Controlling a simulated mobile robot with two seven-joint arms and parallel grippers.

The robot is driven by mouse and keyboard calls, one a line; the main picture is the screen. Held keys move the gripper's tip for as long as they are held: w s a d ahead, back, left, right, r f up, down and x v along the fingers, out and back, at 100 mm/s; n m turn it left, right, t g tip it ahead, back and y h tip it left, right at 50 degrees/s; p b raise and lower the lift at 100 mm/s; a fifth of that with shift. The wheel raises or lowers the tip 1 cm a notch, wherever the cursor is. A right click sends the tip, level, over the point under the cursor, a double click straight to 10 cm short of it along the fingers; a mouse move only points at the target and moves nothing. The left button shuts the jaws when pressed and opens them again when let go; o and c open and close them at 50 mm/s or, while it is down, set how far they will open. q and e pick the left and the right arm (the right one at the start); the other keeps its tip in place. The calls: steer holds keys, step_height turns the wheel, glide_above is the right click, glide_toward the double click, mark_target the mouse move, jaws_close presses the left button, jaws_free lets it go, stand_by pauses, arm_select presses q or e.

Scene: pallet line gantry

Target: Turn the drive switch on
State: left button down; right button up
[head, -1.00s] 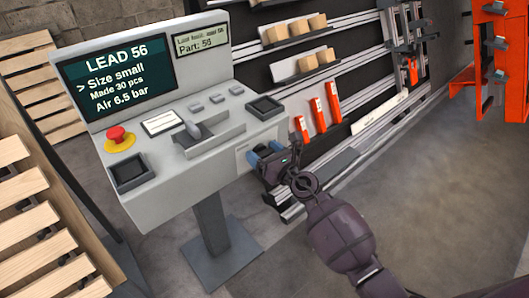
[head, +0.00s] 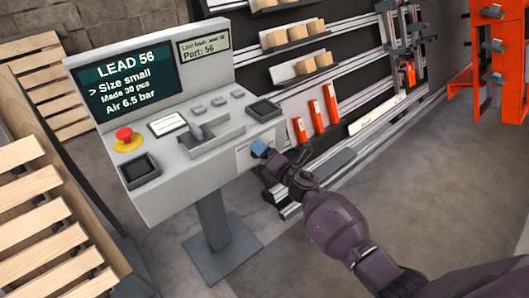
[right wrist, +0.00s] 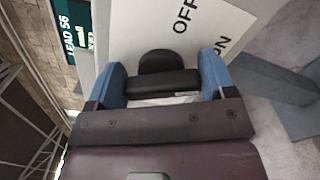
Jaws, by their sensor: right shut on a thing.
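The drive switch (right wrist: 163,82) is a black knob on a white plate (right wrist: 185,28) lettered OFF and ON, seen in the right wrist view. My right gripper (right wrist: 161,84) has its blue fingers on either side of the knob and is shut on it. In the head view my right gripper (head: 260,149) is at the right end of the console's front face, and it hides the switch there. I cannot tell which mark the knob points to. My left gripper is not in view.
Wooden pallets (head: 35,205) stand at left. A rack with orange parts (head: 318,116) stands behind. The floor at right is clear.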

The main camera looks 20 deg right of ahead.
steer(key=m, duration=0.3)
steer(key=shift+d+p, duration=0.1)
steer(key=shift+p, duration=0.25)
steer(key=shift+f+m, duration=0.2)
steer(key=shift+m, duration=1.1)
steer(key=o, duration=0.9)
steer(key=shift+s, duration=0.1)
steer(key=shift+s+d+p, duration=0.1)
steer(key=shift+s+p, duration=0.1)
steer(key=shift+p, duration=0.1)
steer(key=shift+p+v, duration=0.7)
steer(key=shift+v, duration=4.4)
